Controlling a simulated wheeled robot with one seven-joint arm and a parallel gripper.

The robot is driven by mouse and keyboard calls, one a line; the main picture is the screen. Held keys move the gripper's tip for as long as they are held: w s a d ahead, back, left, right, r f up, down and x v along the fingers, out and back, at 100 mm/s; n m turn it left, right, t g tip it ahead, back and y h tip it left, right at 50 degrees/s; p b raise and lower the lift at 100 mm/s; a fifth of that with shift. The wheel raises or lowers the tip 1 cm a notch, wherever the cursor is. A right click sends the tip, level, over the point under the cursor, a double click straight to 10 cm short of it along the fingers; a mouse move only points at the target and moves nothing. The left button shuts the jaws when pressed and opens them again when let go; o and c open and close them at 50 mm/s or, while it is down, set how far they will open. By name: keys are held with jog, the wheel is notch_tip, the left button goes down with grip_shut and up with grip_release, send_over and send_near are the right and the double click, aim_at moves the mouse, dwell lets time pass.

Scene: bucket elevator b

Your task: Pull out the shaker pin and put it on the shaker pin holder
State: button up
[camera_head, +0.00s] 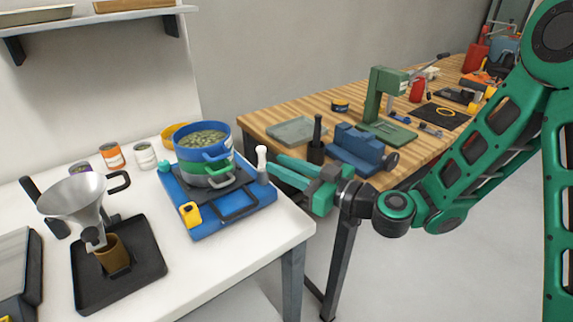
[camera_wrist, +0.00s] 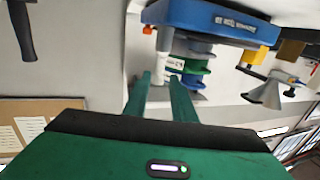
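The blue shaker (camera_head: 235,215) stands on the white table, with stacked blue, green and grey sieves (camera_head: 203,148) full of green-brown grains. A white pin-like piece (camera_head: 262,160) stands upright at its right edge; I take it for the shaker pin. My gripper (camera_head: 274,169) is open, its two green fingers pointing left at this piece, tips very close to it. In the wrist view the white piece (camera_wrist: 164,68) lies in line with the gap between the fingertips (camera_wrist: 160,80). Contact cannot be told. The pin holder cannot be identified for certain.
A metal funnel (camera_head: 75,200) over a brown cup stands on a black tray (camera_head: 150,262) at the left. Small cans (camera_head: 112,155) stand behind. A wooden bench (camera_head: 262,118) with a blue vise (camera_head: 355,147) and green press (camera_head: 380,95) lies behind my gripper.

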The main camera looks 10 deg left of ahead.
jog(key=shift+w+a+r, duration=0.1)
jog(key=shift+w+a, duration=0.15)
jog(key=shift+a, duration=0.25)
jog(key=x, duration=0.9)
jog(key=shift+w+a, duration=0.25)
jog(key=shift+a, duration=0.1)
grip_shut()
